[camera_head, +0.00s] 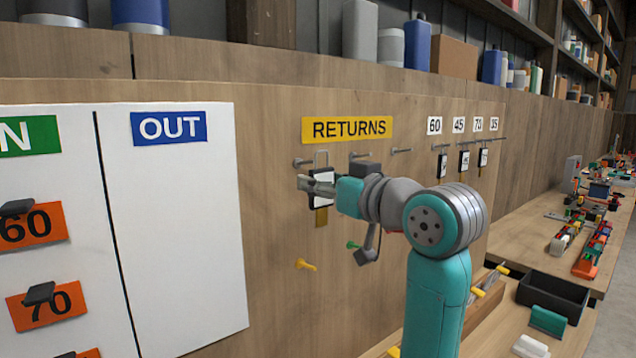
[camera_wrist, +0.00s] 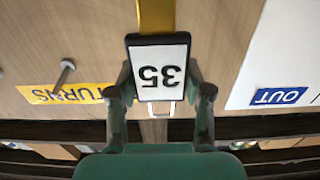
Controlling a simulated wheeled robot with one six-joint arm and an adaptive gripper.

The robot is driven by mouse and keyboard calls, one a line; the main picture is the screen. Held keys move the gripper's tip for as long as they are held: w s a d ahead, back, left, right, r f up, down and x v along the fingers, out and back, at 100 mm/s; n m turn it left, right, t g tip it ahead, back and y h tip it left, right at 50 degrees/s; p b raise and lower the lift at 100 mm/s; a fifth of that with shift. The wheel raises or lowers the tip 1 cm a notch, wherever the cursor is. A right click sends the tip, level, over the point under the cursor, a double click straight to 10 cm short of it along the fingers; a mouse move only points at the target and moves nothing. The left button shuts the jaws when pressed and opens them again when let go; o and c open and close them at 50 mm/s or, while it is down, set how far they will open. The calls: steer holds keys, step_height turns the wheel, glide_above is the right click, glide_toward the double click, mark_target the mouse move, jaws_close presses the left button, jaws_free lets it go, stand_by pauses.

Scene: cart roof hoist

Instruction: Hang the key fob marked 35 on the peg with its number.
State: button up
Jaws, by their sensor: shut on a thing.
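The key fob marked 35 (camera_wrist: 160,66) is a white tag in a black frame with a yellow key part and a wire loop. It appears upside down in the wrist view and also shows in the head view (camera_head: 321,201). My gripper (camera_head: 312,184) is shut on it, with a finger at each side (camera_wrist: 160,82), in front of the board below the RETURNS sign. I cannot tell whether its loop is on a peg. The number plate 35 (camera_head: 494,124) is rightmost in its row. Its peg (camera_head: 499,140) shows no fob.
Fobs hang under the plates 60 (camera_head: 434,125), 45 (camera_head: 458,125) and 70 (camera_head: 477,124). Coloured pegs (camera_head: 304,264) stick out lower down. A bench (camera_head: 530,215) stands at right.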

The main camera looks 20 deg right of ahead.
steer(key=shift+s+d, duration=0.1)
steer(key=shift+s, duration=0.05)
steer(key=v, duration=0.4)
steer(key=shift+s+d, duration=0.1)
steer(key=shift+s, duration=0.3)
steer(key=shift+f, duration=0.1)
stand_by(1.1)
